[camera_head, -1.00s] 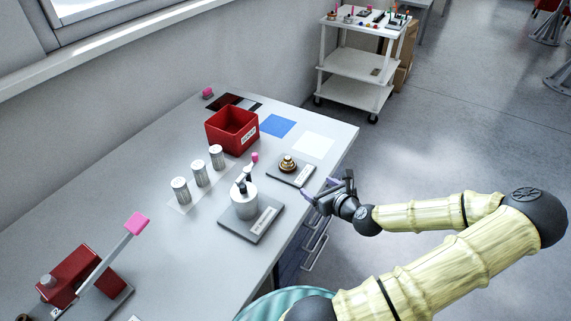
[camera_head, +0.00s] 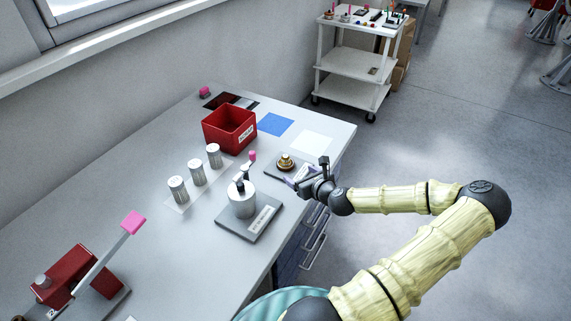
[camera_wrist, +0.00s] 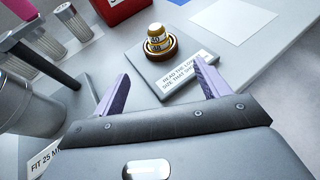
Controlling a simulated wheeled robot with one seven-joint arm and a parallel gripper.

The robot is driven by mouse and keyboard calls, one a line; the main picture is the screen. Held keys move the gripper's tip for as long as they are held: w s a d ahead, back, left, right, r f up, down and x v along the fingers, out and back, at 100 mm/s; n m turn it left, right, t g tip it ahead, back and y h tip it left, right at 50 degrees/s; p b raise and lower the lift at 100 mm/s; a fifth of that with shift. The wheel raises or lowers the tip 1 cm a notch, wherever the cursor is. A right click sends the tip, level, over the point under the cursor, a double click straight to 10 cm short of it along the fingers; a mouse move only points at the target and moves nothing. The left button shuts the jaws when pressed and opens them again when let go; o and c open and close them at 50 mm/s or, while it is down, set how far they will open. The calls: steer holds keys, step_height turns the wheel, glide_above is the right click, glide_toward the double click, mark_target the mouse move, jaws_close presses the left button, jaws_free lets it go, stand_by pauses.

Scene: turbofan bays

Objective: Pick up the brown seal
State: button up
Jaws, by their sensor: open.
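The brown seal (camera_wrist: 161,58) is a dark brown ring around the lower part of a stepped brass gauge (camera_wrist: 158,33). The gauge stands upright on a grey plate (camera_wrist: 150,75) with a white label. In the head view the gauge (camera_head: 286,159) and seal sit near the right edge of the bench. My gripper (camera_wrist: 160,72) is open and empty, its two purple fingers apart and pointing toward the gauge. The fingertips are short of the seal and do not touch it. In the head view my gripper (camera_head: 306,172) is at the plate's right side.
A grey cylinder (camera_head: 241,201) on a labelled plate stands to the left, close beside my gripper in the wrist view. Several silver canisters (camera_head: 197,173), a red bin (camera_head: 229,128) and a red lever press (camera_head: 80,275) stand farther away. Blue (camera_head: 275,124) and white (camera_head: 311,143) squares lie flat behind.

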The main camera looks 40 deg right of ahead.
mark_target(288, 165)
steer(key=shift+x, duration=1.6)
steer(key=shift+w+p, duration=0.35)
steer(key=p+x, duration=0.1)
steer(key=x, duration=0.3)
steer(key=shift+w+d+r, duration=0.15)
steer(key=shift+w+d, duration=0.05)
steer(key=shift+w, duration=0.1)
steer(key=shift+c, duration=0.4)
steer(key=c, duration=1)
steer(key=shift+c, duration=0.2)
